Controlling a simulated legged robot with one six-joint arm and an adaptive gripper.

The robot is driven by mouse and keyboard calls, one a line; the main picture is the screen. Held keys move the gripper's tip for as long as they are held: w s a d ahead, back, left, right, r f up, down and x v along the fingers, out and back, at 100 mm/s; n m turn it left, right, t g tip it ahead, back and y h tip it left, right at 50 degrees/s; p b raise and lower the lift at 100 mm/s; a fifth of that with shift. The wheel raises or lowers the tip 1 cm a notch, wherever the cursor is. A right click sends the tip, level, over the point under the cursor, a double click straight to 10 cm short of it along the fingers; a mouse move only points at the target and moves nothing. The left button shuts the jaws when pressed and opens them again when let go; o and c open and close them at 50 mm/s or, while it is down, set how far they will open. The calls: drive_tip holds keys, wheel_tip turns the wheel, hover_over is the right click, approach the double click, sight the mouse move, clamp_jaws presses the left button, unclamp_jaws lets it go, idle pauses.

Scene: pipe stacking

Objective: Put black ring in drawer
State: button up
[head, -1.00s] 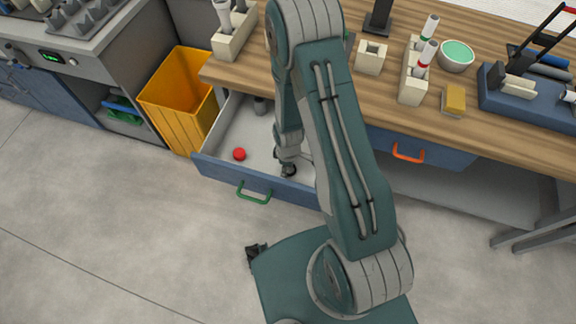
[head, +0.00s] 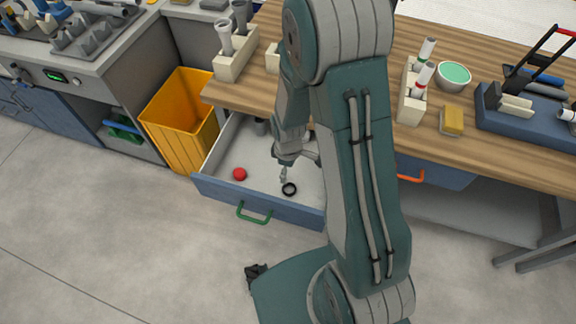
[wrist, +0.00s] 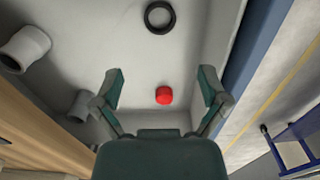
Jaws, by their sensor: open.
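The black ring (head: 289,189) lies flat on the floor of the open drawer (head: 219,184), near its front wall. In the wrist view the ring (wrist: 147,17) is at the top, beyond the fingertips and touched by neither. My gripper (head: 284,168) is over the drawer, just above and behind the ring. In the wrist view my gripper (wrist: 162,88) has its two fingers wide apart with nothing between them in its grip. A red round object (head: 239,174) lies in the drawer to the left of the ring.
Grey pipe pieces (wrist: 27,47) are in the drawer. A yellow bin (head: 181,119) stands left of the drawer. The wooden worktop (head: 385,125) above holds pipe holders, a green-topped bowl (head: 454,76) and a sponge (head: 452,121). A closed drawer with an orange handle (head: 409,176) is to the right.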

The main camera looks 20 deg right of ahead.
wheel_tip(320, 180, up, 12)
drive_tip(key=f+m+t, duration=0.1)
drive_tip(key=m+t, duration=0.1)
drive_tip(key=m, duration=0.1)
drive_tip(key=s+r+m+t, duration=0.2)
drive_tip(key=s+r+m, duration=0.2)
drive_tip(key=s+r, duration=0.3)
drive_tip(key=s+r+m+t, duration=0.1)
drive_tip(key=s+r+m, duration=0.2)
drive_tip(key=s+r, duration=0.4)
wheel_tip(320, 180, up, 8)
drive_tip(key=shift+d+f+m+t, duration=0.1)
drive_tip(key=shift+d+m+t, duration=0.25)
drive_tip(key=shift+m+t, duration=0.05)
drive_tip(key=shift+c, duration=0.4)
